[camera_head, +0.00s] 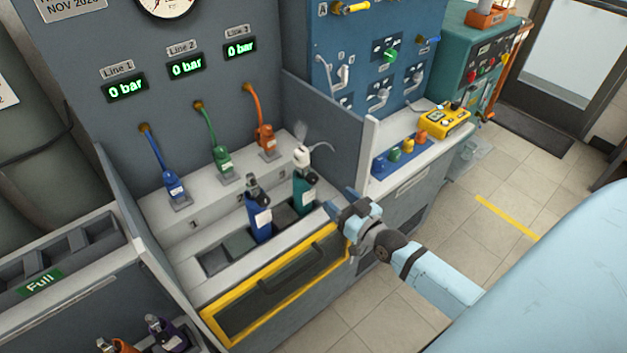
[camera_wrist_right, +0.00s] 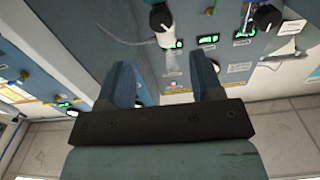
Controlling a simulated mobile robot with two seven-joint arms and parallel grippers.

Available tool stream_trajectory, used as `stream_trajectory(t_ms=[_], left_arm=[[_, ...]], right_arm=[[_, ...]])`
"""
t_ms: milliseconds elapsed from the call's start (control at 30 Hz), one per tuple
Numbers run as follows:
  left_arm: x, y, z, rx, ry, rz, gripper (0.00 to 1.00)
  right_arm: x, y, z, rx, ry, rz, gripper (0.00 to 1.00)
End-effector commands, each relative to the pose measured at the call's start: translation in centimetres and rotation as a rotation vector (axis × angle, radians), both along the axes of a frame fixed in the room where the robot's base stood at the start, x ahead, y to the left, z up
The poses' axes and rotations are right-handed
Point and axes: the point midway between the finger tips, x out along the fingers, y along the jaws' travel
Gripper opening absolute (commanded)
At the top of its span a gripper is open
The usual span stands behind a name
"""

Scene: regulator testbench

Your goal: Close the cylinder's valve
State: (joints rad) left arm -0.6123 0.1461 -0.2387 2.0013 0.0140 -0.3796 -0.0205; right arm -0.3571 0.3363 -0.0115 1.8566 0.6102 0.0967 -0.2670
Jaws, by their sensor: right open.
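A teal cylinder (camera_head: 304,192) stands upright in a slot of the bench rack, with a white valve top (camera_head: 301,157) and a thin white hose curving off to the right. A faint whitish wisp shows above it. A dark blue cylinder (camera_head: 259,220) with a dark valve top (camera_head: 252,187) stands in the rack to its left. My right gripper (camera_head: 340,202) is open and empty, just right of the teal cylinder and apart from it. In the right wrist view its two fingers (camera_wrist_right: 165,85) are spread, with nothing between them. My left gripper is not in view.
Blue (camera_head: 173,183), green (camera_head: 222,160) and orange (camera_head: 266,138) hose connectors stand on the ledge behind the rack. A grey divider (camera_head: 325,118) rises on the right. A yellow-edged drawer (camera_head: 285,287) is below. Three line displays read 0 bar.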

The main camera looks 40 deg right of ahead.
Motion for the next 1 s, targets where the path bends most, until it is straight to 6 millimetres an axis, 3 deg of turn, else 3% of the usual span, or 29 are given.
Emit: stream_trajectory(t_ms=[200, 500, 900, 933, 1000], left_arm=[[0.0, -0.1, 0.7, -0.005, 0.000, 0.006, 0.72], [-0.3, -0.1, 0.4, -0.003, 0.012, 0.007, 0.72], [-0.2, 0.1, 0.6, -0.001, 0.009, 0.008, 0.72], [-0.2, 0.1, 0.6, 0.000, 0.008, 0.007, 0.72], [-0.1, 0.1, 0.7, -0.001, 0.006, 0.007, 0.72]], right_arm=[[5.0, 0.4, 0.2, 0.000, -0.001, 0.000, 0.60], [9.4, 0.8, 0.0, 0.000, 0.002, 0.001, 0.60], [10.3, 0.9, -0.1, 0.000, 0.003, 0.001, 0.60], [10.3, 0.9, -0.1, 0.000, 0.003, 0.001, 0.57], [10.3, 0.9, -0.1, 0.000, 0.003, 0.001, 0.41]])
